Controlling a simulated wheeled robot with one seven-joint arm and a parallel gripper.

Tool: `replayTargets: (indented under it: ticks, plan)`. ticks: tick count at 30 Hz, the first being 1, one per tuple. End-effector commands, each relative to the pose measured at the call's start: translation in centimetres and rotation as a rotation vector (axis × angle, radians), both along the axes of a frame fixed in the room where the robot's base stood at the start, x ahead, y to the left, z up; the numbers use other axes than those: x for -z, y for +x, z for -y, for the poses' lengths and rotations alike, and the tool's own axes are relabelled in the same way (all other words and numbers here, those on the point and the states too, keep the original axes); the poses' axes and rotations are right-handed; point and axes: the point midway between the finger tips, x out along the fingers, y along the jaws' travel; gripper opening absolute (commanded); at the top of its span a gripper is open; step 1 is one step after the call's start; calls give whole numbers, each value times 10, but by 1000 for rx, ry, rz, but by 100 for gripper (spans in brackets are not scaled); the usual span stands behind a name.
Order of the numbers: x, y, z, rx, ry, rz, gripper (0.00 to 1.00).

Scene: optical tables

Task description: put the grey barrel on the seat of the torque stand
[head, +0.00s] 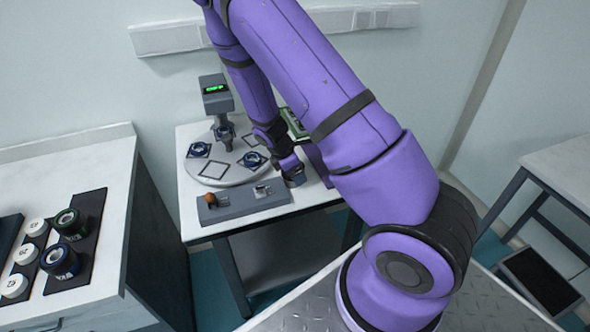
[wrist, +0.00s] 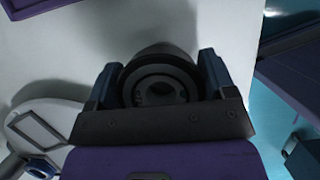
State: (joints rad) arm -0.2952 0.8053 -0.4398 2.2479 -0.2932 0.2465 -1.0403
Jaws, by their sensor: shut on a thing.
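My gripper (head: 290,168) is at the right of the small white table. In the wrist view my gripper (wrist: 158,82) has its two blue fingers on either side of a dark grey barrel (wrist: 162,90), shut on it. The barrel shows a round open end with a lighter inner ring. In the head view the barrel (head: 297,180) is small under the fingers; whether it touches the table cannot be told. A low grey fixture (head: 240,204) with an orange knob and a small bright part lies at the table's front. I cannot tell which fixture is the torque stand.
A round white plate (head: 212,171) with square outlines and blue-ringed parts lies left of my gripper, under a post instrument (head: 216,95) with a green display. A green-topped object (head: 294,122) stands behind my arm. The left counter (head: 75,165) holds several lens-like parts and white caps.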

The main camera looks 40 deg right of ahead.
Motion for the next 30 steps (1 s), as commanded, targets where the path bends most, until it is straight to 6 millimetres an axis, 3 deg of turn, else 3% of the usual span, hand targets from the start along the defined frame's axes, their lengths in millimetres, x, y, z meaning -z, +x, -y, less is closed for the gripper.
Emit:
replayTargets:
  ticks: [1,3,14,30]
  plan:
    - [0,0,0,0,0,0,83]
    - [0,0,0,0,0,0,100]
    - [-6,1,-2,-1,1,1,100]
    - [-85,10,-33,0,1,4,100]
